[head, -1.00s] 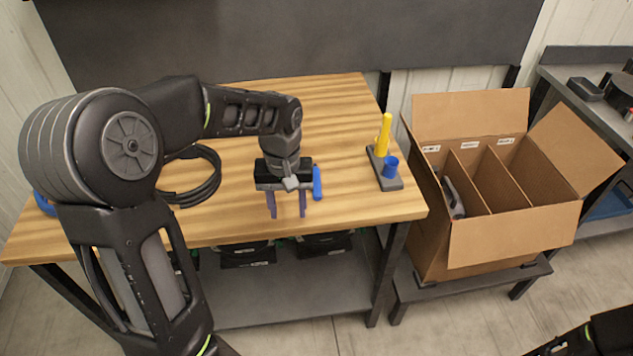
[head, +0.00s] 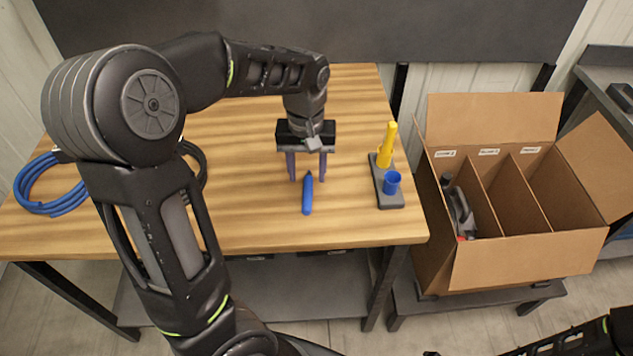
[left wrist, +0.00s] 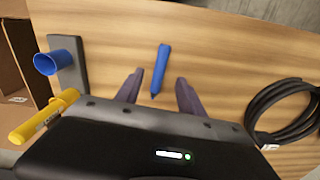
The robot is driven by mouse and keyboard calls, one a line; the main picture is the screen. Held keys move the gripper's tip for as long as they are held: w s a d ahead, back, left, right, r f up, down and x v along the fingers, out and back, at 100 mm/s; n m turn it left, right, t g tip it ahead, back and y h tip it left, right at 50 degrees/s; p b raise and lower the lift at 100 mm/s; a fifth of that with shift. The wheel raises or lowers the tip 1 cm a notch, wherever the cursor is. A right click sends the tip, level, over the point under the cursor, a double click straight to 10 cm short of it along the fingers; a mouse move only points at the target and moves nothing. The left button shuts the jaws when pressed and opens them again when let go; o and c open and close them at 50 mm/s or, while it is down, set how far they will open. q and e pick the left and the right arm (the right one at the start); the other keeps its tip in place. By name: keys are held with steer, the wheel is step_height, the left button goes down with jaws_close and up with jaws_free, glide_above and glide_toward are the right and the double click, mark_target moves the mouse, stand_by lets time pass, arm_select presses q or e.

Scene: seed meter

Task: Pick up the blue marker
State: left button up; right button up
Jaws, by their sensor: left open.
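The blue marker (head: 307,197) lies on the wooden workbench (head: 240,205), pointing roughly away from the front edge. My left gripper (head: 307,179) is open and points down at the marker's far end. In the left wrist view the marker (left wrist: 160,68) lies between the two spread finger tips (left wrist: 158,86), with bench showing on both sides of it. The fingers do not appear to touch it. Their exact height above the bench is hard to tell. My right gripper is out of view; only part of that arm shows at the lower right.
Right of the marker stands a grey holder (head: 391,200) with a yellow marker (head: 388,145) and a blue cup (head: 392,182). A blue cable coil (head: 50,188) and black cable (left wrist: 262,112) lie left. A divided cardboard box (head: 520,262) stands right of the bench.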

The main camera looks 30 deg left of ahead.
mark_target(307, 197)
arm_select(q)
steer(key=shift+s+r, duration=0.1)
steer(key=shift+s, duration=0.2)
steer(key=shift+w+f, duration=0.1)
steer(key=shift+f, duration=1.3)
step_height(307, 197, down, 5)
steer(key=shift+f+p, duration=0.1)
steer(key=shift+p, duration=0.55)
steer(key=shift+c, duration=0.4)
jaws_close()
